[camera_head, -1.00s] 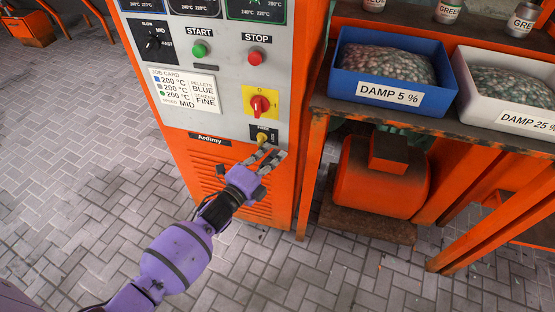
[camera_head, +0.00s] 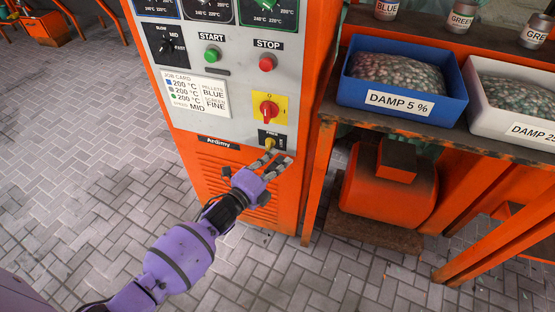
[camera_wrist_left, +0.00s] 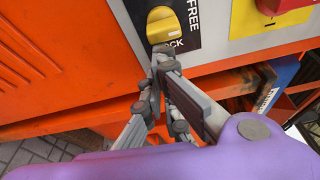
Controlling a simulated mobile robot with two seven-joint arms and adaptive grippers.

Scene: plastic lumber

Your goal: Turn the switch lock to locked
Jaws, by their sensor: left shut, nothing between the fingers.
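The switch lock is a yellow knob (camera_head: 269,144) on a small black plate, low on the grey panel of the orange machine. In the left wrist view the yellow knob (camera_wrist_left: 163,26) is close up, with FREE printed to its right and a partly hidden LOCK label below it. My left gripper (camera_head: 279,162) is just below the knob. My right gripper is in no view.
A red rotary switch (camera_head: 268,107) on a yellow plate sits just above the lock. START (camera_head: 212,54) and STOP (camera_head: 267,62) buttons are higher up. An orange bench with a blue bin (camera_head: 352,98) stands close at the right. The paved floor at left is open.

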